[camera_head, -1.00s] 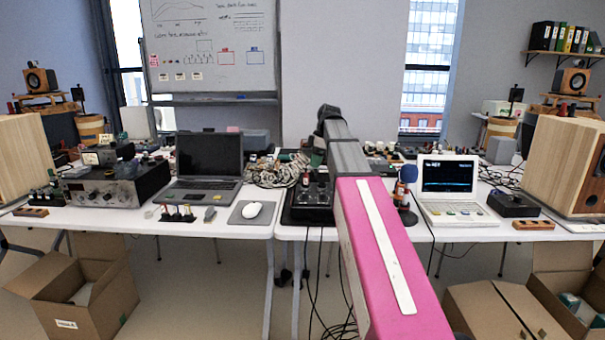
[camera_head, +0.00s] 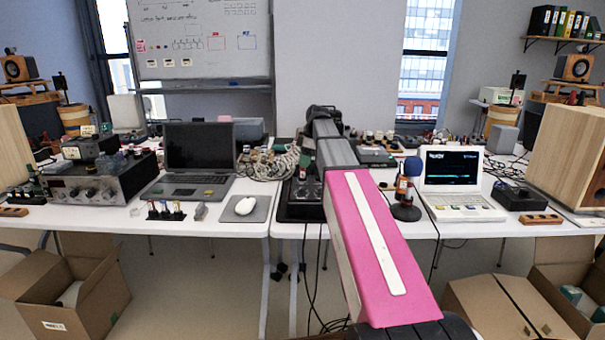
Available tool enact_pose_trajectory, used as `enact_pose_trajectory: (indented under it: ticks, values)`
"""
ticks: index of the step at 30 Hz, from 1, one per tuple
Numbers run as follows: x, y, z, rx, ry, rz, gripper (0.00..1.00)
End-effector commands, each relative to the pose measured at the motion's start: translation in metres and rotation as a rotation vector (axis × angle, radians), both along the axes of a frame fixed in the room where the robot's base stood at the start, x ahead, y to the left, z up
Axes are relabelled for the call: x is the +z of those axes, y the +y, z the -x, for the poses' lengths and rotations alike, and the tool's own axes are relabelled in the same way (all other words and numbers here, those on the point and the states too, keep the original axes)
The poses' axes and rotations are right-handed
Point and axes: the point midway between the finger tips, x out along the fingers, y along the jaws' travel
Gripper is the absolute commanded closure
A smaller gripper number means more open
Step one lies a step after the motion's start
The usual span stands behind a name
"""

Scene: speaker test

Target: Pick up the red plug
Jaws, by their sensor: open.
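My arm reaches forward over the join of two white tables. Its far end, with my gripper (camera_head: 323,113), is a dark shape above the back of the black knobbed unit; the fingers are small and mostly hidden, and I see nothing held. No red plug can be made out for certain. A small red spot (camera_head: 303,172) shows on the black unit (camera_head: 297,208), left of my arm. A small rack of plugs (camera_head: 165,210) with coloured tops stands on the left table's front edge, apart from my gripper.
The left table holds an amplifier (camera_head: 95,185), a dark laptop (camera_head: 200,148) and a mouse (camera_head: 245,206). Right of my arm are a blue-topped microphone (camera_head: 412,167) and a white laptop (camera_head: 455,170). Cardboard boxes (camera_head: 75,290) stand on the floor, cables hang between tables.

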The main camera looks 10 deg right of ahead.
Motion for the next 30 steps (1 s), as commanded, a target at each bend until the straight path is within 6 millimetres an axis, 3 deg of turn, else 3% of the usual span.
enact_pose_trajectory:
  ticks: [10, 18, 19, 24, 30]
  values:
    - [-0.041, 0.012, 0.001, 0.001, 0.003, 0.0, 0.45]
    - [-0.047, 0.014, 0.0, 0.0, 0.0, 0.0, 0.45]
    - [-0.047, 0.014, 0.0, 0.0, 0.0, 0.0, 0.48]
    - [-0.047, 0.014, 0.0, 0.0, 0.001, 0.0, 0.98]
    - [-0.046, 0.014, 0.0, 0.0, 0.001, 0.0, 0.98]
